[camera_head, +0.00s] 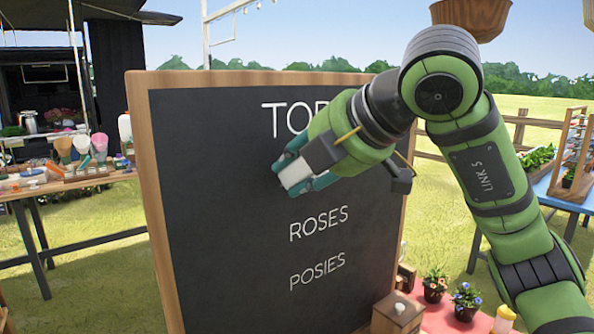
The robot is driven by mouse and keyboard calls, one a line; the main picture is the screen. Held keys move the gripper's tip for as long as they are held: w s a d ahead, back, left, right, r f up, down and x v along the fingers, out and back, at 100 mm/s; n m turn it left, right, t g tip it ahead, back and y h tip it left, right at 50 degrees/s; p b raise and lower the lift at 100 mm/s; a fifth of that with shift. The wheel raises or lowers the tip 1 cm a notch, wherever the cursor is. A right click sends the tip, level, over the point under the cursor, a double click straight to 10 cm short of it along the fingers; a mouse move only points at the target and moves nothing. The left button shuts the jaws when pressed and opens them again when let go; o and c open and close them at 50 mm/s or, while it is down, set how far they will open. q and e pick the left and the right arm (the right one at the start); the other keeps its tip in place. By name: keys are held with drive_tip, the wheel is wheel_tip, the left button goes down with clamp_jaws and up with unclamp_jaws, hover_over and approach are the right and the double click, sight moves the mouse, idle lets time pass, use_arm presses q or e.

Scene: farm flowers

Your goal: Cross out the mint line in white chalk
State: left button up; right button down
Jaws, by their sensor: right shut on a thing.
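The chalkboard (210,240) stands upright in a wooden frame in the middle of the head view. White lettering shows a heading beginning "TOD" (287,119), then "ROSES" (318,224) and "POSIES" (317,271). The space above "ROSES" is partly covered by my right gripper, and no mint line can be read there. My right gripper (290,175) is shut on a white piece, apparently the chalk (296,175), close to the board face; I cannot tell whether it touches. My left gripper is not in view.
A wooden table with cups and jars (75,178) stands at left. At lower right, a red surface holds potted flowers (466,300) and a wooden box (397,314). A blue table (545,185) with a rack stands at right. The board's left half is clear.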

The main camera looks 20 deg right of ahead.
drive_tip(key=shift+s+d+b, duration=0.3)
drive_tip(key=shift+s+b, duration=0.05)
drive_tip(key=shift+s, duration=0.5)
drive_tip(key=shift+s+d+b, duration=0.3)
drive_tip(key=shift+s+d, duration=0.05)
drive_tip(key=shift+s, duration=0.45)
drive_tip(key=shift+s+d+b, duration=0.3)
drive_tip(key=shift+s+b, duration=0.05)
drive_tip(key=shift+s, duration=0.5)
drive_tip(key=shift+s+d+b, duration=0.25)
drive_tip(key=shift+s+b, duration=0.1)
drive_tip(key=shift+s, duration=0.35)
drive_tip(key=shift+s+d+b, duration=0.25)
drive_tip(key=shift+s+b, duration=0.05)
drive_tip(key=shift+s, duration=0.4)
